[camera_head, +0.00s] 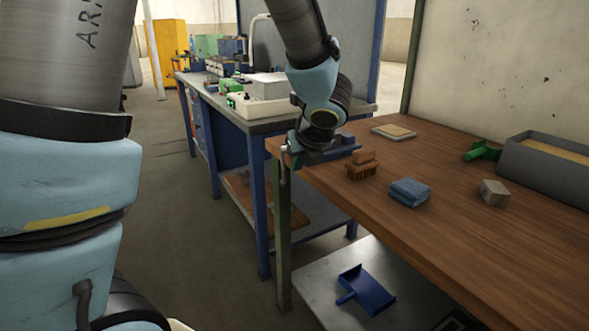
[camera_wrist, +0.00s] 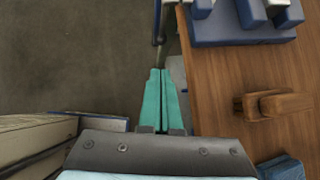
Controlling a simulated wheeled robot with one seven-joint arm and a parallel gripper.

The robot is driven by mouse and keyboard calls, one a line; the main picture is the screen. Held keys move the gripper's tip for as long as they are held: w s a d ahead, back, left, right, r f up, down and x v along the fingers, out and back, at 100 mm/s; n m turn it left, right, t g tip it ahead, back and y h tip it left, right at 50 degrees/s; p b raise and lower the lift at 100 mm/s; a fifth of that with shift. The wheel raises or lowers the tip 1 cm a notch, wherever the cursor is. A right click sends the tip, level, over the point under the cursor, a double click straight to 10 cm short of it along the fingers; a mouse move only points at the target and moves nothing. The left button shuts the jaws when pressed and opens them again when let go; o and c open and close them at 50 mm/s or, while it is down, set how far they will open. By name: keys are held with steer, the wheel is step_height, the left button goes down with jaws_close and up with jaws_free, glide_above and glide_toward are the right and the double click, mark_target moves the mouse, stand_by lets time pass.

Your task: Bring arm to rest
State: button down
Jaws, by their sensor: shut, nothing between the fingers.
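My arm reaches over the near left corner of the wooden workbench (camera_head: 440,185) in the head view. My gripper (camera_wrist: 161,72) shows in the wrist view as two teal fingers lying together, shut with nothing between them. They point over the gap beside the bench's edge, with grey floor to the left. In the head view the fingertips cannot be made out clearly at the bench corner.
A blue fixture (camera_head: 335,152) sits at the bench corner close to my wrist. A wooden brush (camera_head: 362,170), a folded blue cloth (camera_head: 409,192), a grey block (camera_head: 494,192) and a grey box (camera_head: 545,168) stand on the bench. A blue dustpan (camera_head: 366,290) lies on the lower shelf.

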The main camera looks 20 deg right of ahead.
steer(key=w+a+r+m+h+p, duration=0.3)
steer(key=a+m, duration=0.6)
steer(key=m, duration=1)
steer(key=s+a+f+m+g+y, duration=0.1)
steer(key=s+a+m+g, duration=0.1)
steer(key=a+m, duration=0.4)
steer(key=s+a+f+m+g+y, duration=0.1)
steer(key=s+a+m+g, duration=0.1)
steer(key=s+a+m, duration=0.2)
steer(key=s+a+f+m+g+y+p, duration=0.1)
steer(key=s+a+m+g, duration=0.1)
steer(key=a+m, duration=0.6)
steer(key=shift+s+a, duration=0.6)
steer(key=shift+s, duration=0.05)
